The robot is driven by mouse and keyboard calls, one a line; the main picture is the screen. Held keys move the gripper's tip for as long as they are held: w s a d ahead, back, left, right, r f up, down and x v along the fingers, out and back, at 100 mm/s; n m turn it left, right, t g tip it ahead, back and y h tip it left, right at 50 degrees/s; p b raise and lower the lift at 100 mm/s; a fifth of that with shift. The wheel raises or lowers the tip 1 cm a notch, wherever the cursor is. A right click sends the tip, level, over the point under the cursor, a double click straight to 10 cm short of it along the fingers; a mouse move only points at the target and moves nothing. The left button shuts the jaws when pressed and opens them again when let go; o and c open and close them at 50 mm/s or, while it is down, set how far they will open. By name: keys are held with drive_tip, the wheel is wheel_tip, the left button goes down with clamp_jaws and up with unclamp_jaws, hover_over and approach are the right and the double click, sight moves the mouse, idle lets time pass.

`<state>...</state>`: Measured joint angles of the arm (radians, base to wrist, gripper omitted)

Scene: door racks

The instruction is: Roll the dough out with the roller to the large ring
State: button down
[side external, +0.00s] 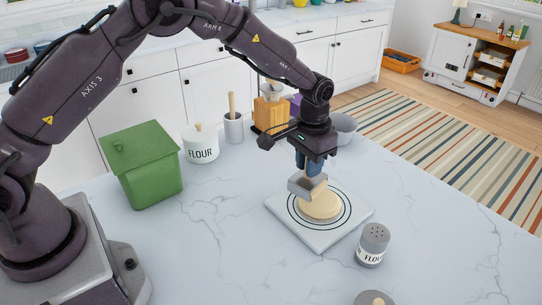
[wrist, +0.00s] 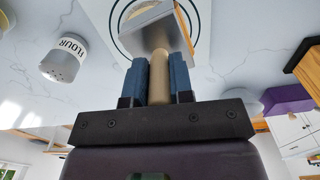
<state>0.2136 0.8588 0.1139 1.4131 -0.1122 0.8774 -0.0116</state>
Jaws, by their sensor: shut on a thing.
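The pale yellow dough (side external: 320,207) is a flat round disc on a white square board (side external: 318,243) printed with dark rings. It lies inside the rings, with a ring showing around its edge. My gripper (side external: 308,170) points down over the board, shut on the roller (side external: 305,187), a grey metal-framed tool. In the wrist view the blue fingers (wrist: 154,75) sit either side of the roller's tan handle (wrist: 160,78). Its grey frame (wrist: 158,32) hides most of the dough there. The roller is low over the dough's left side; I cannot tell whether it touches.
A flour shaker (side external: 373,246) stands at the board's front right, and a round top (side external: 373,298) shows at the bottom edge. A green bin (side external: 145,168), a flour jar (side external: 201,146), a utensil crock (side external: 233,127) and a grey bowl (side external: 343,126) stand behind. The front-left counter is clear.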

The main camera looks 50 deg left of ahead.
sight(323, 175)
drive_tip(key=w+d, duration=0.1)
drive_tip(key=w+r, duration=0.1)
drive_tip(key=w, duration=0.1)
drive_tip(key=shift+d+r, duration=0.2)
drive_tip(key=shift+d, duration=0.15)
drive_tip(key=shift+w+r+n, duration=0.1)
drive_tip(key=shift+r+n, duration=0.05)
drive_tip(key=shift+n, duration=0.15)
drive_tip(key=shift+f, duration=2.2)
drive_tip(key=shift+f, duration=0.35)
drive_tip(key=shift+s+a, duration=0.3)
drive_tip(key=shift+a, duration=0.4)
